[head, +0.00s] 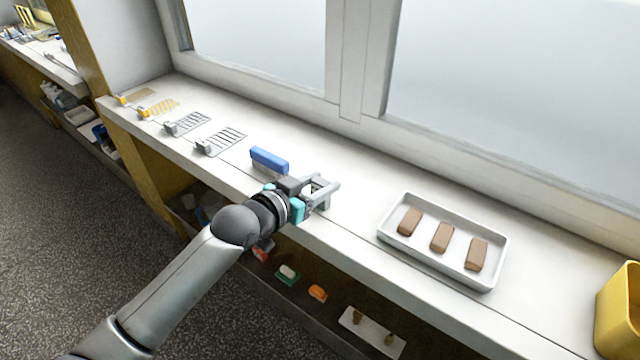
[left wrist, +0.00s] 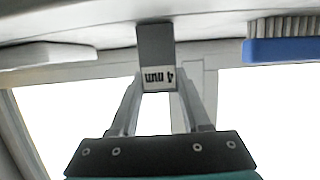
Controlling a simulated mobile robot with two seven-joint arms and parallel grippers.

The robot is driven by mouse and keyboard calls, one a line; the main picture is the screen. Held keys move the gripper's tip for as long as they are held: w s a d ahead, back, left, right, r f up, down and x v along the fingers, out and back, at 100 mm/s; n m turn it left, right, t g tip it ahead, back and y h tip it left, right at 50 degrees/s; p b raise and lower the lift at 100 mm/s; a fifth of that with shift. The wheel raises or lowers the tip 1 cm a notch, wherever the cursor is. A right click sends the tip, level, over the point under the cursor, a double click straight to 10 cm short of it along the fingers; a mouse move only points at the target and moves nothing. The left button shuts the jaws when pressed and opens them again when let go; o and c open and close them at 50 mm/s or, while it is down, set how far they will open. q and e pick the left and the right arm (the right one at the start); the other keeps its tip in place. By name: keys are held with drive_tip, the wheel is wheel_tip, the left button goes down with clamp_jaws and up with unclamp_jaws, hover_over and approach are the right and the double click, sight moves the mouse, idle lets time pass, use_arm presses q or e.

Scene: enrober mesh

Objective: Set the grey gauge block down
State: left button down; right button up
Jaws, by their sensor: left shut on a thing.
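The grey gauge block (left wrist: 156,45) is held between the fingertips of my left gripper (left wrist: 158,75) in the left wrist view. A white label reading "4 mm" shows upside down on its face. In the head view my left gripper (head: 325,188) is low over the white counter (head: 350,215), between a blue brush and a white tray. The block is hard to make out there among the grey fingers. I cannot tell whether its end touches the counter. My right gripper is in neither view.
The blue brush (head: 269,159) lies just left of the gripper. The white tray (head: 440,278) with three brown bars stands to the right. Several wire tools, including a grey rack (head: 222,141), lie further left. A yellow bin (head: 618,310) is at far right. A window backs the counter.

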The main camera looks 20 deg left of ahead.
use_arm(q)
drive_tip(key=shift+c, duration=1.8)
unclamp_jaws()
drive_tip(key=shift+f, duration=0.1)
drive_tip(key=shift+s+a+r, duration=0.2)
drive_tip(key=shift+s+r, duration=0.05)
drive_tip(key=shift+s, duration=0.25)
drive_tip(key=p+v, duration=0.2)
drive_tip(key=v, duration=0.9)
drive_tip(key=shift+p, duration=0.35)
